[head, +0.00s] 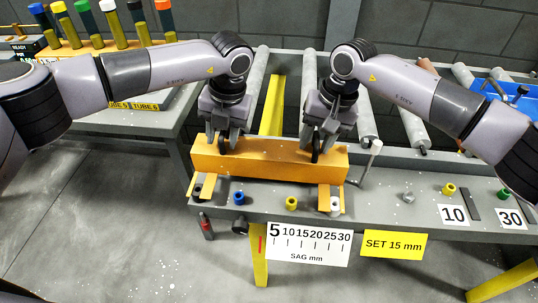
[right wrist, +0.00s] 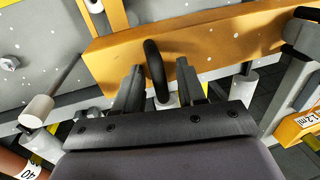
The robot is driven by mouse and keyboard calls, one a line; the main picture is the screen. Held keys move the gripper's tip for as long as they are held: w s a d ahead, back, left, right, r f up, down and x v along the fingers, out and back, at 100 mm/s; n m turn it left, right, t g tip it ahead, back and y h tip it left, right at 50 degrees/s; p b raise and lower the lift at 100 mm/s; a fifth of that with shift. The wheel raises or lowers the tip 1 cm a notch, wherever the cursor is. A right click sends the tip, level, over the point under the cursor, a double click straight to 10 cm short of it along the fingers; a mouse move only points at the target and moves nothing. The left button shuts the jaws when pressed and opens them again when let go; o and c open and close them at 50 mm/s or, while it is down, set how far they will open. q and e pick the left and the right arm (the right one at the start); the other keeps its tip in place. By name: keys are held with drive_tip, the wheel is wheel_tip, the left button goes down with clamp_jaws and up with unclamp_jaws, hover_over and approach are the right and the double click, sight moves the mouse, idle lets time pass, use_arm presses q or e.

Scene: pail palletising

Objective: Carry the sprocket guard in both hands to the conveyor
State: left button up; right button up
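The sprocket guard (head: 270,163) is a long orange-yellow channel with end feet and black loop handles on top. It rests on the grey ledge in front of the conveyor (head: 362,92). My left gripper (head: 223,143) is at its left handle, with spread fingers on either side of the loop. My right gripper (head: 316,145) is at the right handle. In the right wrist view the guard (right wrist: 215,42) lies ahead, and the black right handle (right wrist: 153,62) stands between the open fingers with gaps on both sides. The left handle is partly hidden by the fingers.
The grey ledge (head: 385,205) carries blue and yellow caps, a grey knob and cards 10 and 30. A white-topped lever (head: 375,148) stands just right of the guard. A blue tray (head: 505,92) is at far right. A rack of coloured tubes (head: 110,35) stands at left.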

use_arm(q)
drive_tip(key=c, duration=0.7)
use_arm(e)
drive_tip(key=c, duration=0.7)
use_arm(q)
clamp_jaws()
use_arm(e)
clamp_jaws()
drive_tip(key=shift+r, duration=0.1)
